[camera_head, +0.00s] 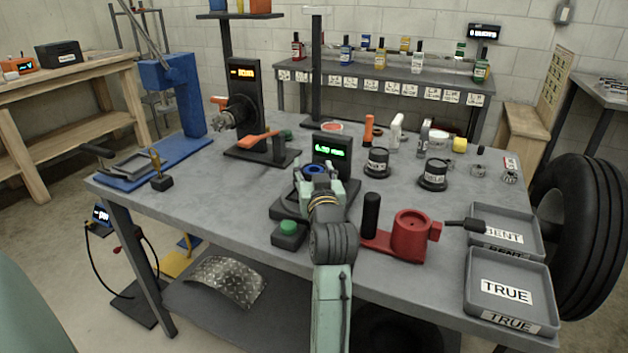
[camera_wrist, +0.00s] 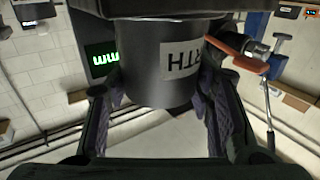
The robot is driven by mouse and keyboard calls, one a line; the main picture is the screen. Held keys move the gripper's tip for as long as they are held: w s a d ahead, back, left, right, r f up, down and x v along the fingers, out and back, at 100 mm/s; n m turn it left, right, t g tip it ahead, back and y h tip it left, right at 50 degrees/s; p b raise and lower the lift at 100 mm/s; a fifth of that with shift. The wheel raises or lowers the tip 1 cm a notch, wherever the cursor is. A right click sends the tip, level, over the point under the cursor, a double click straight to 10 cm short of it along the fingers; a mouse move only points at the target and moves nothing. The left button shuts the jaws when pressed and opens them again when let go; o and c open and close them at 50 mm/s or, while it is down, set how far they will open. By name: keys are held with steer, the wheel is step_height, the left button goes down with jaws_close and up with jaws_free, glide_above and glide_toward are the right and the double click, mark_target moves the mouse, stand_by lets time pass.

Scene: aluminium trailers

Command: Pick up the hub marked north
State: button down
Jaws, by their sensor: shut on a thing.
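My gripper (camera_wrist: 165,115) is shut on a dark, cylindrical hub (camera_wrist: 145,65), with a finger on each side of it. The hub's pale label is upside down in the wrist view; its visible letters read "RTH", and the rest is cut off. In the head view my gripper (camera_head: 318,180) is over the dark gauge stand (camera_head: 285,208), in front of its green readout (camera_head: 332,147). There the held hub is mostly hidden; I cannot tell its gap to the stand. Two other dark labelled hubs (camera_head: 377,162) (camera_head: 433,174) stand to the right, their labels too small to read surely.
A red fixture (camera_head: 411,236) with a black handle stands right of my arm. Grey trays marked BENT (camera_head: 535,245) and TRUE (camera_head: 548,318) lie at the right edge. A spindle machine (camera_head: 245,110) and blue press (camera_head: 175,95) stand left.

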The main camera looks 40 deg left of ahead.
steer(key=shift+r, duration=0.25)
steer(key=shift+r+b, duration=0.45)
steer(key=shift+r, duration=1.1)
steer(key=s+r+b, duration=0.1)
steer(key=s+b, duration=0.2)
steer(key=s, duration=1.3)
steer(key=shift+a+r, duration=0.25)
steer(key=shift+r, duration=0.05)
